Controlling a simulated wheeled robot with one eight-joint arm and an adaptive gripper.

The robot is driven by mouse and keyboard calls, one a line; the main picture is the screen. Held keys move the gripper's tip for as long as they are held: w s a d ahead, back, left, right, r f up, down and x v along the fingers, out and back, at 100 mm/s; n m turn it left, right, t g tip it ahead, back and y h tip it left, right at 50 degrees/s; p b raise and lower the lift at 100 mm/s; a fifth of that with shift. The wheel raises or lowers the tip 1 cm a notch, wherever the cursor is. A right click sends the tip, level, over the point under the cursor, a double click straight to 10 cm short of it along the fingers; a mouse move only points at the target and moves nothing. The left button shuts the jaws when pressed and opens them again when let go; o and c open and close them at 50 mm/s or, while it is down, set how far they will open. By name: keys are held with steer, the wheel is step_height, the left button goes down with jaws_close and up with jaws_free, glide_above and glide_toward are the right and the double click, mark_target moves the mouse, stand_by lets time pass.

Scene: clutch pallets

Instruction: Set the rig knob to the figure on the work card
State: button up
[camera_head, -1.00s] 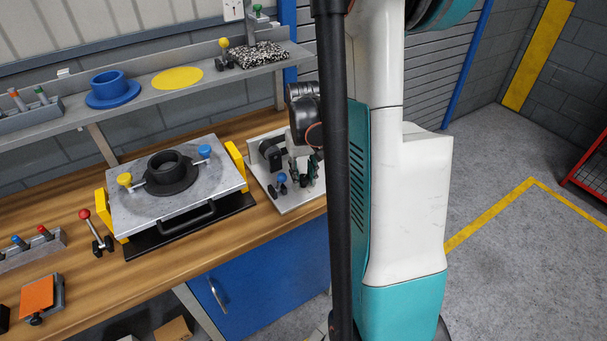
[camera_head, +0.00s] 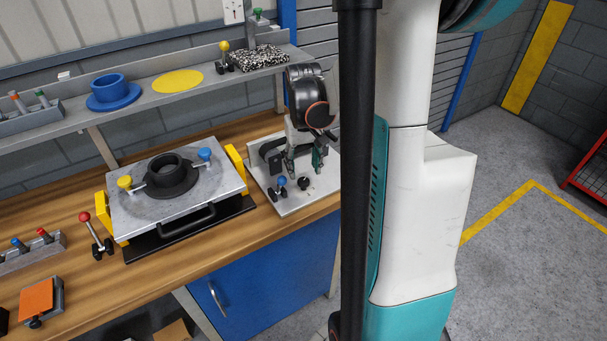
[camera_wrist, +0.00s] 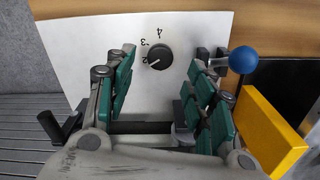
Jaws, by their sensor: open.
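The rig is a pale plate (camera_head: 314,199) on the right end of the bench. Its black knob (camera_wrist: 159,57) shows in the wrist view with figures 2, 3 and 4 around it, upside down. The knob's white mark points lower left, towards the 2. The knob (camera_head: 303,184) also shows in the head view, beside a blue-ball lever (camera_head: 280,187). My gripper (camera_head: 304,162) is open and empty above the plate. In the wrist view its green-padded fingers (camera_wrist: 162,66) stand apart, with the knob between them in the picture. I cannot make out a figure on any work card.
A metal plate fixture (camera_head: 130,213) with yellow side blocks stands left of the rig; one yellow block (camera_wrist: 270,135) is close in the wrist view. A red-ball lever (camera_head: 96,235) and an orange pad (camera_head: 37,298) lie further left. A shelf (camera_head: 140,107) runs behind.

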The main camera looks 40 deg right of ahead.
mark_target(303, 180)
step_height(303, 180, up, 7)
stand_by(0.3)
stand_by(0.5)
